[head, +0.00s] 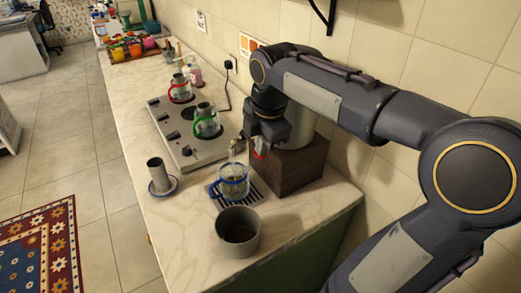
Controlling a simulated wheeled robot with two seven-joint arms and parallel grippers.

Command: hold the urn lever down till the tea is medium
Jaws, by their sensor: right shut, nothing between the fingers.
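The silver urn (301,126) stands on a dark brown block (288,172) at the wall, partly hidden by my right arm. Its spout (238,146) points left. A red piece (261,155), seemingly part of the lever, shows just under my right gripper (259,147). That gripper is shut and empty, at the front of the urn; whether it touches or presses the lever is hard to tell. A glass with blue rim and handle (233,181) stands on the drip grate (257,188), below the spout. The tea's shade is too small to judge. My left gripper is out of view.
A grey bowl (238,244) with dark contents stands in front of the grate. A metal cylinder (157,173) stands on a saucer at left. The hob (172,128) bears green-banded (207,122) and red-banded (181,88) pots. Counter at front left is clear.

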